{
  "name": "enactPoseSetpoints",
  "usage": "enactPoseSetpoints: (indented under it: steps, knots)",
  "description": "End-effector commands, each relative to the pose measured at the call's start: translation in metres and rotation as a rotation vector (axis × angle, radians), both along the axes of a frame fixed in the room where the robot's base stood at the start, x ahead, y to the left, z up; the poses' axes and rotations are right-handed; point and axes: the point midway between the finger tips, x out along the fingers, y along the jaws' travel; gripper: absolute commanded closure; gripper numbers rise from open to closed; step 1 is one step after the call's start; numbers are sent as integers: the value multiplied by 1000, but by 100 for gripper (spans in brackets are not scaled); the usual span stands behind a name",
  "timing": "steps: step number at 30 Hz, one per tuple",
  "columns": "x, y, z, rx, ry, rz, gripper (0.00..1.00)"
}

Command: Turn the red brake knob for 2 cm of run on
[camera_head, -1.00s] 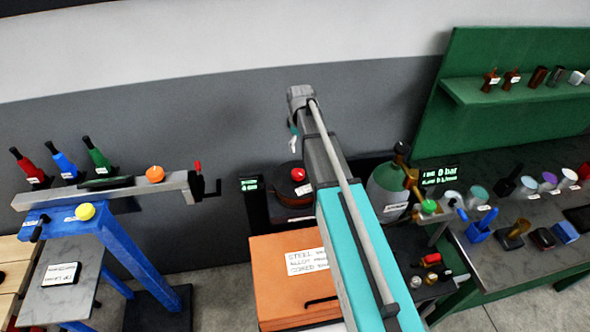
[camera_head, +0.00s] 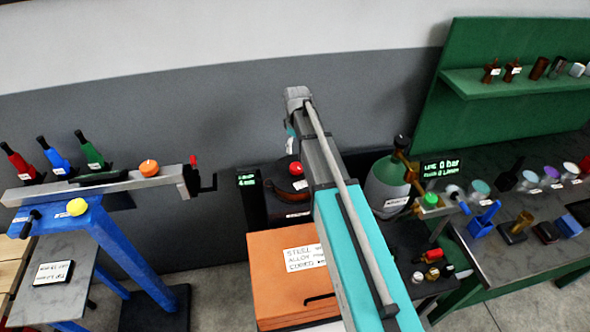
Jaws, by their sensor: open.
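A red knob (camera_head: 296,168) sits on a dark, round-topped unit (camera_head: 290,188) just left of my arm, near the picture's middle. A small display (camera_head: 247,181) with green text stands left of it; its number looks like 4, the unit too small to read surely. My arm reaches over from the lower right, and its wrist bends down above and behind the knob. My gripper's jaws are hidden behind the arm, so I cannot see how far they are from the knob. The arm also covers the right part of the round-topped unit.
An orange lidded box (camera_head: 284,262) stands in front of the knob unit. Left is a blue stand (camera_head: 131,251) with a grey beam and crank. Right are a gas cylinder (camera_head: 385,189), a valve with a green knob (camera_head: 430,199) and a crowded green bench.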

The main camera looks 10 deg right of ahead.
Motion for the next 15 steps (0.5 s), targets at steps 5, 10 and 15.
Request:
enactPoseSetpoints:
  steps: [5, 10, 15]
  knots:
    - [0, 0, -19, 0, 0, 0, 0]
    - [0, 1, -32, 0, 0, 1, 0]
    - [0, 1, -45, 0, 0, 1, 0]
